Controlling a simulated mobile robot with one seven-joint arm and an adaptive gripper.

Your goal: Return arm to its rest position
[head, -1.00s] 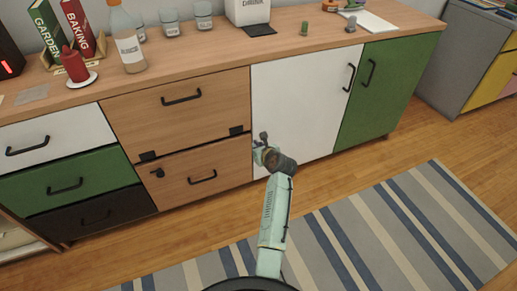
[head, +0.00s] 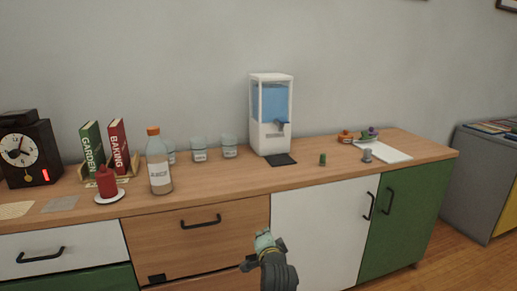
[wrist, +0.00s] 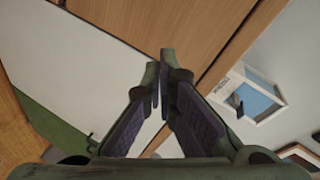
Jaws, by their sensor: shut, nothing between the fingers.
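My gripper (head: 262,243) is in front of the sideboard (head: 232,185), at the lower middle of the head view, near the seam between a wooden drawer and the white door. In the wrist view my gripper (wrist: 163,72) shows its two fingers meeting at the tips, with nothing between them. The white door (wrist: 75,65) and a wooden drawer front (wrist: 165,22) lie beyond the fingers. Most of my arm is below the head view's edge.
On the sideboard top stand a water dispenser (head: 271,115), a bottle (head: 159,165), a red candle (head: 107,181), jars (head: 199,150), books (head: 118,146) and a clock (head: 25,150).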

